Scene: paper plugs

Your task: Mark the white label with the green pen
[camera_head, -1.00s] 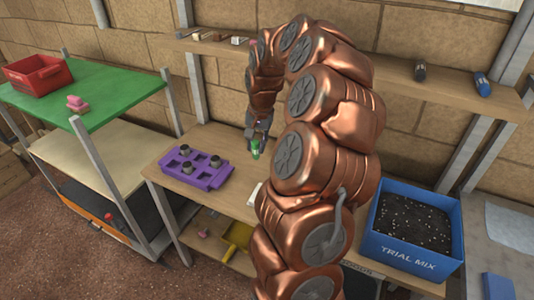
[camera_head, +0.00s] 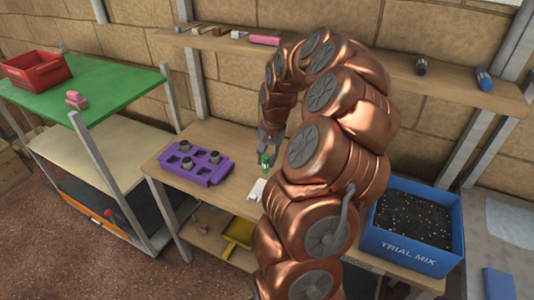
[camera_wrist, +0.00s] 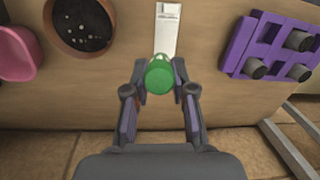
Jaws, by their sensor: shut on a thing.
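My gripper (camera_head: 265,156) is shut on the green pen (camera_head: 265,160) and holds it above the wooden bench, next to the white label (camera_head: 257,189). In the wrist view the round green end of the pen (camera_wrist: 159,74) sits between the two fingertips (camera_wrist: 160,80). The white label (camera_wrist: 167,30) lies flat on the bench just beyond the pen, partly covered by it. The pen's tip is hidden in the wrist view, and I cannot tell whether it touches the label.
A purple tray (camera_head: 206,172) with several dark plugs stands left of the label. In the wrist view a pot of dark soil (camera_wrist: 82,24) and a pink thing (camera_wrist: 18,52) lie at left. The blue trial mix bin (camera_head: 412,246) is at right. A shelf (camera_head: 400,68) runs behind my arm.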

